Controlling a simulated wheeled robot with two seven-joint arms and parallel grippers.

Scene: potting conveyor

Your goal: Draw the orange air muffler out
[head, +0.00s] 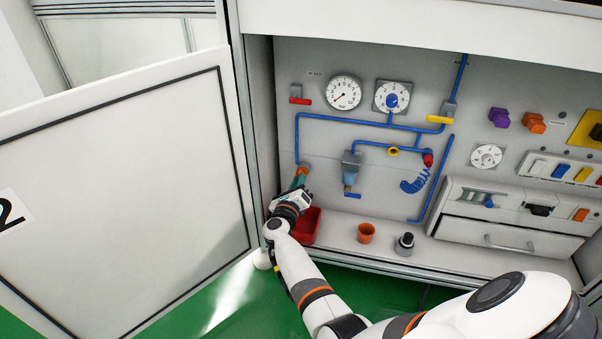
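A small orange-brown piece (305,166), which looks like the air muffler, shows at the lower end of the left blue pipe (297,140) on the back panel. My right gripper (300,178) reaches up from below, its fingertips at or just under this piece. The fingers and wrist hide its lower part, so I cannot tell whether they touch it or are closed around it. My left gripper is not in view.
A red bin (309,226) stands beside my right wrist on the cabinet floor. An orange cup (366,233) and a grey-black fitting (404,243) stand to its right. A filter unit (351,168) hangs right of the gripper. The open white door (130,200) bounds the left.

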